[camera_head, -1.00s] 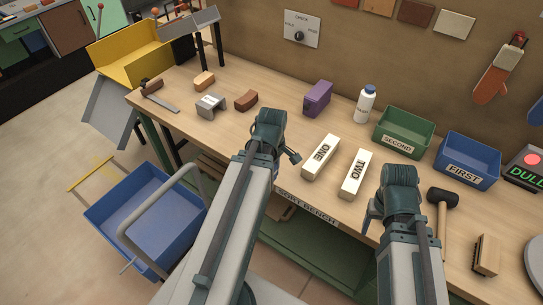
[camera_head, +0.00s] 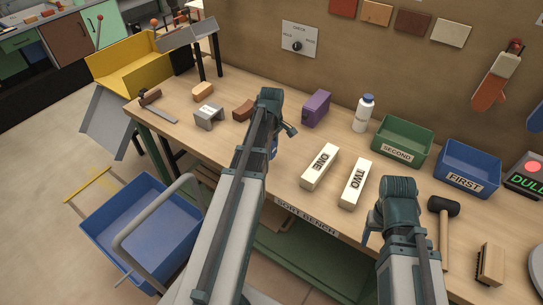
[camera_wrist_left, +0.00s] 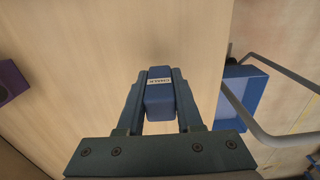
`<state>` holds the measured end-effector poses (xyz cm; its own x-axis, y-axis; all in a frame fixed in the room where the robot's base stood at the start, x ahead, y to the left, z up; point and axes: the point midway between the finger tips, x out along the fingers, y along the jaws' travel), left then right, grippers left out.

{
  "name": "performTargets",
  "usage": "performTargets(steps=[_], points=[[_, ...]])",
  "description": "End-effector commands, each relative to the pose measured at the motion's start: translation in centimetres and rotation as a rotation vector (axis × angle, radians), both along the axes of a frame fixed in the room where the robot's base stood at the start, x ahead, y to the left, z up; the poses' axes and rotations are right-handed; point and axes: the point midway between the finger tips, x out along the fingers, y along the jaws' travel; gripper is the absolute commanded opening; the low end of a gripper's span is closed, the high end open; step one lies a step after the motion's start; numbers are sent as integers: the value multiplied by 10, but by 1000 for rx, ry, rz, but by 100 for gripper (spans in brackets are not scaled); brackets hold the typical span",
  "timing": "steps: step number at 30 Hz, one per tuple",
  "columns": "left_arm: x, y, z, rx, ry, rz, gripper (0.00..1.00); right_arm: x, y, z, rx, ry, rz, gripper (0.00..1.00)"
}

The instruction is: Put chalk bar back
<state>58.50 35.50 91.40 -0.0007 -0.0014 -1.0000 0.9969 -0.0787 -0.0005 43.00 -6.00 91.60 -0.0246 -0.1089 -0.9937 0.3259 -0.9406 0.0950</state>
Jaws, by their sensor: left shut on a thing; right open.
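The blue chalk bar (camera_wrist_left: 160,100), with a white label, is between the fingers of my left gripper (camera_wrist_left: 158,85) in the left wrist view. The wooden bench top shows beyond it; I cannot tell its height above the wood. In the head view my left gripper (camera_head: 276,128) is over the middle of the bench, left of the white block ONE (camera_head: 320,166), and its arm hides most of what it holds. My right gripper (camera_head: 371,232) is open and empty near the bench's front edge, below the white block TWO (camera_head: 357,183).
A purple block (camera_head: 316,108), a white bottle (camera_head: 363,113), a green bin SECOND (camera_head: 395,152) and a blue bin FIRST (camera_head: 467,180) stand along the back. A mallet (camera_head: 443,208) and brush (camera_head: 490,264) lie right. A grey bridge-shaped block (camera_head: 208,117) and brown pieces are left. A blue cart (camera_head: 130,230) stands on the floor.

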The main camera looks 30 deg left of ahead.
Motion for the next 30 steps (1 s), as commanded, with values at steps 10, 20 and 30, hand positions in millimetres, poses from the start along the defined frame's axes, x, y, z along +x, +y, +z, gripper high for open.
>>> performTargets(steps=[10, 20, 30], points=[[10, 6, -24, 0, 0, 0, 0, 0, 0, -24, 0, 0, 0, 65], [10, 6, -36, 0, 0, 0, 0, 0, 0, -36, 0, 0, 0, 65], [10, 6, -39, 0, 0, 0, 49, 0, 0, -39, 0, 0, 0, 65]])
